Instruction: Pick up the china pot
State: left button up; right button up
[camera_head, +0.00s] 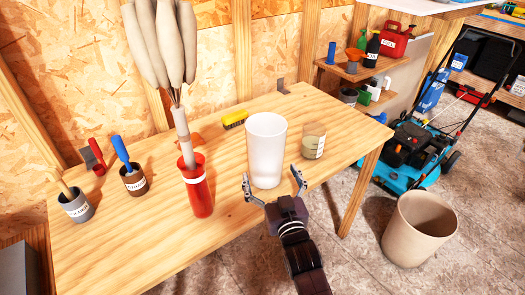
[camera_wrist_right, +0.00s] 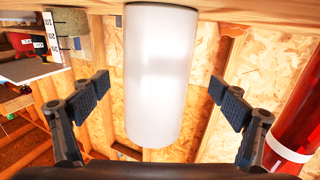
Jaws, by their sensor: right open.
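The china pot, a tall plain white vessel (camera_head: 266,150), stands upright on the wooden table, near the front edge. My right gripper (camera_head: 272,182) is open at its near side, one finger to each side of it. In the right wrist view, which appears upside down, the pot (camera_wrist_right: 160,70) fills the middle between the spread fingers (camera_wrist_right: 158,88). Clear gaps show on both sides there, so the fingers do not touch it. My left gripper is not in view.
A glass jar (camera_head: 314,141) stands close right of the pot. A red vase (camera_head: 197,190) with a tall closed bundle stands to its left, a yellow item (camera_head: 234,119) behind. Tins with brushes are farther left. A beige bin (camera_head: 418,228) and blue mower (camera_head: 408,152) are on the floor.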

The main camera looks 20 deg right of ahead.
jog(key=shift+w, duration=0.45)
jog(key=shift+w+d+r+b, duration=0.15)
jog(key=shift+w+b, duration=0.75)
jog(key=shift+w, duration=0.1)
jog(key=w, duration=0.1)
jog(key=w+b, duration=0.1)
jog(key=shift+w+d, duration=0.2)
jog(key=shift+w, duration=0.1)
jog(key=shift+w+b, duration=0.35)
jog(key=shift+w, duration=0.3)
jog(key=c, duration=1.8)
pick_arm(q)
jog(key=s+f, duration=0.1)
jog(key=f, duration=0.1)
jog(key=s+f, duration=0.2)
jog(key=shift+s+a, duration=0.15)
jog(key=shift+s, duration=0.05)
pick_arm(e)
jog(key=shift+r, duration=0.2)
jog(key=shift+c, duration=0.3)
